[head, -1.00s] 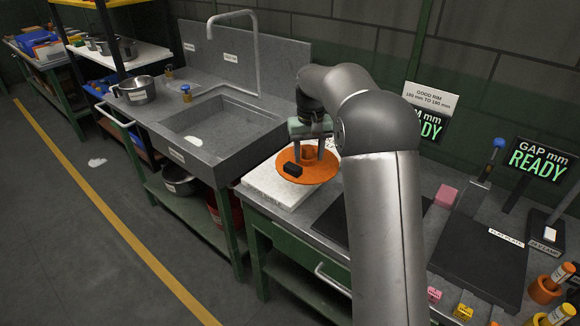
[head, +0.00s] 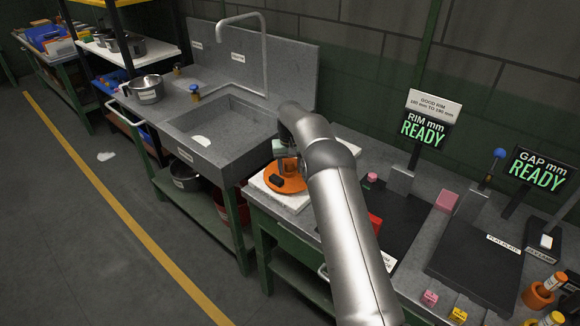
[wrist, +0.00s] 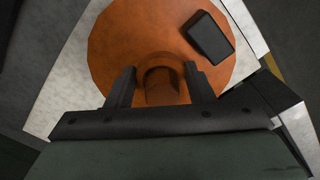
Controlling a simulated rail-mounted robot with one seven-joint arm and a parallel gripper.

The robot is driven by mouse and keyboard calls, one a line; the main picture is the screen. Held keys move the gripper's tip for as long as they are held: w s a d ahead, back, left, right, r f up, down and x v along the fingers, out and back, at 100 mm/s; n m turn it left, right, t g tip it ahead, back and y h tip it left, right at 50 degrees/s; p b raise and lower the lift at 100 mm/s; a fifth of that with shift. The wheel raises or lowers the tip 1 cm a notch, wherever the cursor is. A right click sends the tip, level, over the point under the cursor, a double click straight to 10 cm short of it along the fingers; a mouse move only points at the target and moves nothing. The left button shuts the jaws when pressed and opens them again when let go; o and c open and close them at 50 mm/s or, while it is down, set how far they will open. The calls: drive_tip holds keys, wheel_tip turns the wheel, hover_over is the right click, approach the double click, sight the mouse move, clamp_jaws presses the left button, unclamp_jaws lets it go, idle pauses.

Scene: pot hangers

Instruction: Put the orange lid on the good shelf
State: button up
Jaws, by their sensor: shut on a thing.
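The orange lid (head: 286,184) is a flat disc with a raised orange knob and a black block on its top. In the wrist view the lid (wrist: 115,50) fills the upper middle, with its knob (wrist: 162,86) between the two dark fingers of my gripper (wrist: 161,84). My gripper (head: 286,161) is shut on the knob, partly hidden by my arm in the head view. The lid is over a white board (head: 290,199) on the bench; I cannot tell whether it touches it. A shelf rack (head: 128,50) stands at the back left; no good shelf label is readable.
A grey sink (head: 215,130) with a tall tap is left of the bench. Pots stand around it and on the rack. The floor at left is mostly clear.

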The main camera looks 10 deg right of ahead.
drive_tip(key=shift+f, duration=0.2)
drive_tip(key=shift+f, duration=0.1)
drive_tip(key=shift+f, duration=0.15)
drive_tip(key=o, duration=1.3)
drive_tip(key=shift+c, duration=0.2)
